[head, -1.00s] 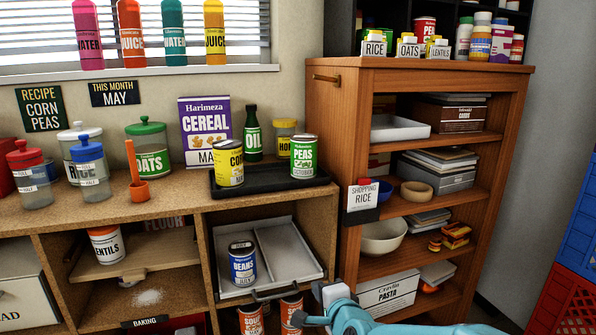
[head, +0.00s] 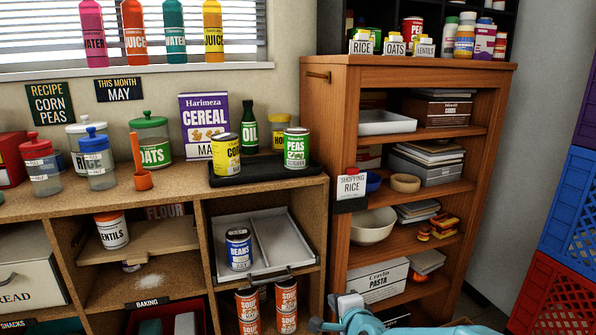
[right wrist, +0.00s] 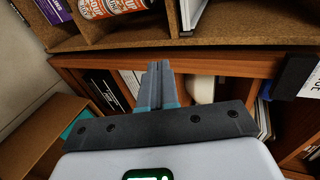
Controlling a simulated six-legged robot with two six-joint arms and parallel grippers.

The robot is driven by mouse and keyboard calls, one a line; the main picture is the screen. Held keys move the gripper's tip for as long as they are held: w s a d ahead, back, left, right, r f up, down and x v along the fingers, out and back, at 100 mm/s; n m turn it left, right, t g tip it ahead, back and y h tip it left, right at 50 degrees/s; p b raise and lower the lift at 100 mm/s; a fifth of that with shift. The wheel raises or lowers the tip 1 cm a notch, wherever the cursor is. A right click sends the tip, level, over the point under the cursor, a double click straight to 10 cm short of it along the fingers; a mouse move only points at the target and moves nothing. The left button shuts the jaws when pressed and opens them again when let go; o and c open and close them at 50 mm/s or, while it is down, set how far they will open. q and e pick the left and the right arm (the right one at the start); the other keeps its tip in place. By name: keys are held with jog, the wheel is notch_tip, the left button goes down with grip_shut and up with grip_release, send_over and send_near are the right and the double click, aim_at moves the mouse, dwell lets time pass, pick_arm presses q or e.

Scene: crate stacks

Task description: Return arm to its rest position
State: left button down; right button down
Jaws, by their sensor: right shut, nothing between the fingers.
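My right arm shows at the bottom edge of the head view in teal, with its right gripper (head: 316,325) low in front of the wooden shelf unit. In the right wrist view its two grey fingers (right wrist: 157,84) are pressed together with nothing between them. Beyond them are a wooden edge and shelf contents. My left gripper is not in the head view.
A corn can (head: 226,157) and a peas can (head: 296,149) stand on a black tray (head: 262,176) on the counter. A beans can (head: 238,250) stands in a grey tray below. Soup cans (head: 286,306) are close left of my right arm. Blue and red crates (head: 578,215) stand at right.

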jog(key=s+d+f+n+g+h, duration=0.1)
jog(key=s+d+f+g, duration=0.2)
jog(key=s+f, duration=0.6)
jog(key=s+d+f+g, duration=0.3)
jog(key=s+f, duration=0.2)
jog(key=f, duration=0.8)
jog(key=s+a+f+n+g+y, duration=0.1)
jog(key=s+f+n+g, duration=0.25)
jog(key=s, duration=0.65)
jog(key=s+a+f+n+g, duration=0.1)
jog(key=s+f+n+g, duration=0.2)
jog(key=s, duration=0.7)
jog(key=s+n, duration=0.4)
jog(key=n, duration=0.1)
notch_tip(320, 180, up, 29)
jog(key=a+p, duration=0.1)
jog(key=p, duration=2.8)
jog(key=shift+r+n+y+p, duration=0.2)
jog(key=shift+n+y+p, duration=0.1)
jog(key=shift+n+p, duration=0.1)
jog(key=shift+s, duration=0.1)
